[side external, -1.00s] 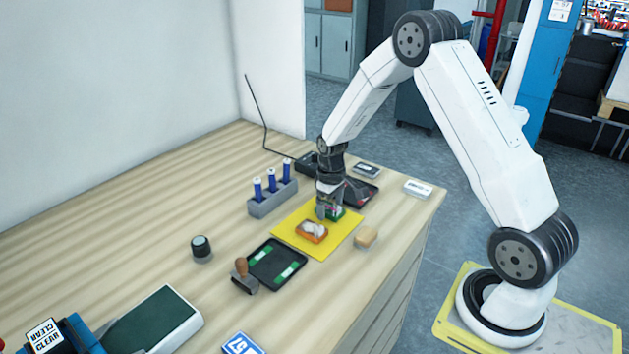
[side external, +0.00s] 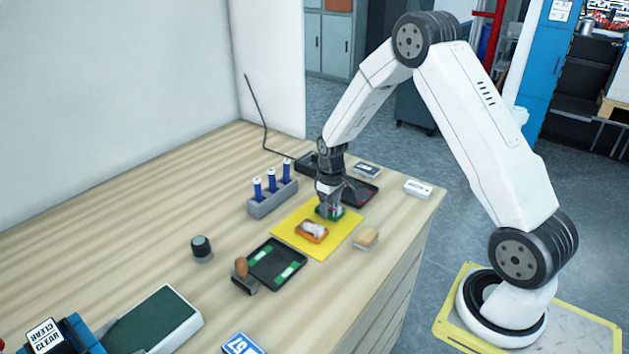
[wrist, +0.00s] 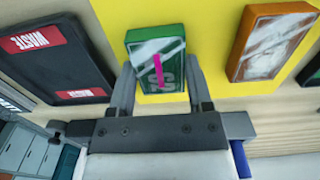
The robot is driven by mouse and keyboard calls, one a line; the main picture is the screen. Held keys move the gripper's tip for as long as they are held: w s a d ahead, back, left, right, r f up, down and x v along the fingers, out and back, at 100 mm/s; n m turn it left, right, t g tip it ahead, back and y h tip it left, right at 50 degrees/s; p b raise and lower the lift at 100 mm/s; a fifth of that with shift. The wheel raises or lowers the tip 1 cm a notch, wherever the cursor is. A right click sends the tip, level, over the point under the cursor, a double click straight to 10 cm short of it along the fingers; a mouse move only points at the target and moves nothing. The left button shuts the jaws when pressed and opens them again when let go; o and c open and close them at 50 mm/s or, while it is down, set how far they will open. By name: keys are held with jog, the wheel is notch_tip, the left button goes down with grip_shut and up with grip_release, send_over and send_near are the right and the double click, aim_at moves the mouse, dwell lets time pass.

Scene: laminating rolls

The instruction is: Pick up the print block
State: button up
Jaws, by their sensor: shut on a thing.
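The print block looks like a green block (wrist: 157,60) with a pale, glossy face and a pink stripe. In the wrist view it lies between the two fingers of my gripper (wrist: 160,78), which is shut on it from both sides. In the side view my gripper (side external: 329,212) points down at the far corner of the yellow mat (side external: 300,246). The green block (side external: 341,213) shows only partly there, behind the fingers. I cannot tell whether it is clear of the mat. An orange block (side external: 312,231) with a pale face lies nearby on the mat; it also shows in the wrist view (wrist: 268,42).
A black tray with red WASTE labels (wrist: 60,50) is close beside my gripper. A black tray with green labels (side external: 275,264), a wooden-handled stamp (side external: 243,274), a tan block (side external: 366,239) and a grey rack (side external: 272,199) of blue tubes stand around the mat.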

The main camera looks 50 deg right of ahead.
aim_at(330, 208)
jog(key=shift+r, duration=1.65)
jog(key=s+a+r, duration=0.4)
jog(key=s+r, duration=0.5)
jog(key=s, duration=0.4)
jog(key=shift+s+r, duration=0.25)
jog(key=shift+r, duration=0.1)
jog(key=shift+a, duration=0.1)
